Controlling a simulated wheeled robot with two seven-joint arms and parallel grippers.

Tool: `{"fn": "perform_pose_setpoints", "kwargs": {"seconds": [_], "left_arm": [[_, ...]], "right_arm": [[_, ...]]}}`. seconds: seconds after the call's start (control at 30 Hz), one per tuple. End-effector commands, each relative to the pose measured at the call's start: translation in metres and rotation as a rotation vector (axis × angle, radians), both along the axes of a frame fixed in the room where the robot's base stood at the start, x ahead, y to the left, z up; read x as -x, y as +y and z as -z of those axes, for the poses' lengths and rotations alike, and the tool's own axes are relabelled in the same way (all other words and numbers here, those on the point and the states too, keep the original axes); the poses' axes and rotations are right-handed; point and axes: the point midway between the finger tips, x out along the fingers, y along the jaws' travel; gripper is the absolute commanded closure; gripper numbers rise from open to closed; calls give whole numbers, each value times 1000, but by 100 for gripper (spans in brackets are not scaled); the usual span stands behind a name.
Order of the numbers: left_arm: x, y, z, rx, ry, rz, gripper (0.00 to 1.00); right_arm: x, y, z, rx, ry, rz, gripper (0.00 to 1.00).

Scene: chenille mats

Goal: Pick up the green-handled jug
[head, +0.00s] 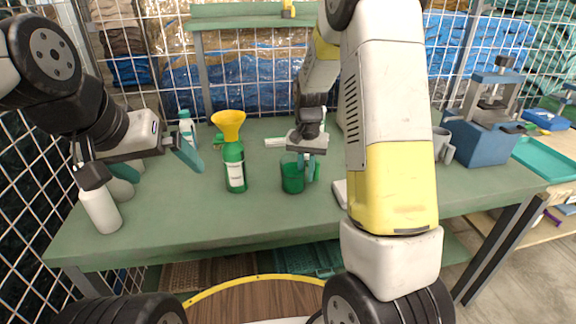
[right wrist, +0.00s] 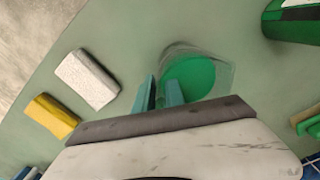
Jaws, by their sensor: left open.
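The green jug (head: 291,176), clear-walled with green inside, stands upright on the green table near the middle. Its green handle (head: 317,168) is on its right side in the head view. My right gripper (head: 306,168) is down at the handle side of the jug. In the right wrist view the jug (right wrist: 195,75) lies just beyond the two teal fingers (right wrist: 160,92). The fingers are close together at the handle, and I cannot tell whether they press on it. My left gripper (head: 140,170) is open and empty above the table's left part, away from the jug.
A white bottle (head: 101,208) is at the left edge. A grey mug (head: 441,145) and a blue machine (head: 485,135) are at right.

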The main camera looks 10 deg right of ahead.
Motion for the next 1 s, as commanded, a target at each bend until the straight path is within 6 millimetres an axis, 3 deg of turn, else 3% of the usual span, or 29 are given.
{"fn": "perform_pose_setpoints", "kwargs": {"seconds": [0.53, 0.83, 1.0], "left_arm": [[0, 0, 0, 0, 0, 0, 0], [0, 0, 0, 0, 0, 0, 0], [0, 0, 0, 0, 0, 0, 0]], "right_arm": [[-1, 0, -4, 0, -2, 0, 100], [-1, 0, -38, -1, -5, 0, 100], [38, 0, -40, -1, 0, -1, 100]]}}
